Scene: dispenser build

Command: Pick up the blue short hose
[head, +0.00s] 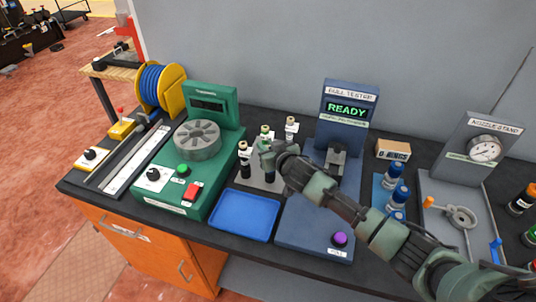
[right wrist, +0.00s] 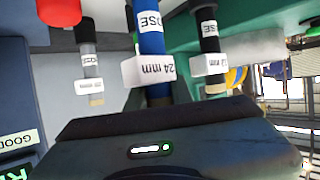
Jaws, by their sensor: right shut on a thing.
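The blue short hose (right wrist: 151,42) stands in the middle of the right wrist view, with a white label and a white "24 mm" block. Its end goes out of sight behind the dark gripper body. My right gripper (head: 268,153) is shut on it at the hose stand (head: 256,183), behind the blue tray. In the head view the gripper hides most of the hose, and I cannot tell whether it is clear of the stand. A black hose (right wrist: 210,40) and a grey hose (right wrist: 88,55) are on either side of it. My left gripper is not in view.
The green machine (head: 172,207) with a round grey drum is left of the stand. The blue tray (head: 244,216) in front is empty. The pull tester (head: 346,110) reads READY at the right. Blue-capped bottles (head: 391,188) and the nozzle stand (head: 484,142) are farther right.

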